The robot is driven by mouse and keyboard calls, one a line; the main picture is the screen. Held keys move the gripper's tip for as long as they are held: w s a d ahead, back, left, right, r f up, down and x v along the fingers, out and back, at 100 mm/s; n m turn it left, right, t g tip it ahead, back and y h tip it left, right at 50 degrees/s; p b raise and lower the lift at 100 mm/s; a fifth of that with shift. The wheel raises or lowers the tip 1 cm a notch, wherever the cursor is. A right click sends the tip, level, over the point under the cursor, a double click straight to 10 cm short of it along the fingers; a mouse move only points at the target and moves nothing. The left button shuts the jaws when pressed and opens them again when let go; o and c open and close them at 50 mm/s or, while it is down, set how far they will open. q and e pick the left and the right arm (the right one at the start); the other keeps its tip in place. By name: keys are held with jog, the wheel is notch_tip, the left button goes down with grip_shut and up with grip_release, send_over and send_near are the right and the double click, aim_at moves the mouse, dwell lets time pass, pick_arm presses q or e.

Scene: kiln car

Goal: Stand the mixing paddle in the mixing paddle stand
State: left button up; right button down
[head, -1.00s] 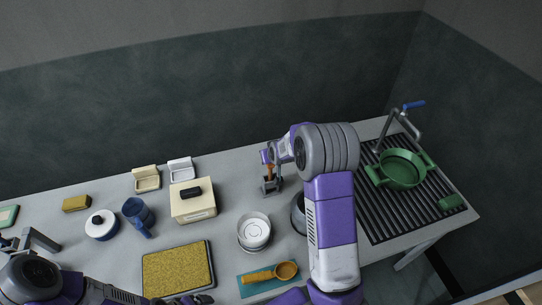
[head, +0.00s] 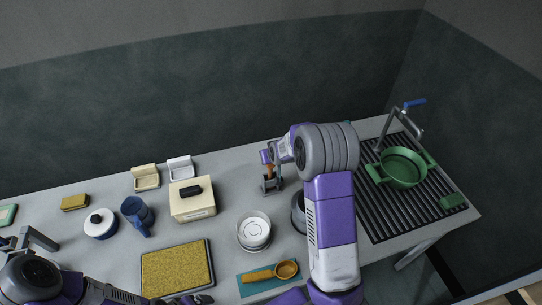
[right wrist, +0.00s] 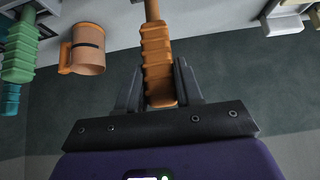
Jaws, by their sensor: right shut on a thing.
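The mixing paddle (right wrist: 157,65) has an orange-brown ribbed handle, with a paler shaft running out of the top of the right wrist view. My right gripper (right wrist: 159,98) is shut on this handle. In the head view, a little of the paddle's orange (head: 269,173) shows below my right gripper (head: 268,158), directly above a small dark grey stand (head: 271,186), which appears to be the mixing paddle stand. I cannot tell whether the paddle's lower end is inside it. My left gripper (head: 190,299) seems to be at the bottom edge, mostly cut off.
A cream box (head: 192,207) and a white round dish (head: 254,230) stand near the stand. A green pan (head: 402,167) sits on the ribbed rack at right. An orange mug (right wrist: 87,50) shows beside the paddle in the right wrist view. Bare tabletop lies left of the stand.

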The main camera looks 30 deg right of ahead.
jog(key=c, duration=0.7)
grip_release()
jog(key=shift+o, duration=0.2)
pick_arm(q)
jog(key=shift+r, duration=0.1)
pick_arm(e)
jog(key=shift+r, duration=0.1)
pick_arm(q)
jog(key=shift+r+p, duration=2.55)
jog(key=shift+p, duration=0.1)
pick_arm(e)
jog(key=v, duration=0.7)
jog(key=shift+s+r, duration=0.25)
jog(key=shift+s, duration=0.05)
jog(key=shift+a, duration=0.1)
pick_arm(q)
notch_tip(320, 180, up, 2)
jog(key=shift+p, duration=1)
pick_arm(e)
jog(key=v, duration=0.7)
jog(key=shift+s+r, duration=0.2)
jog(key=shift+r, duration=0.05)
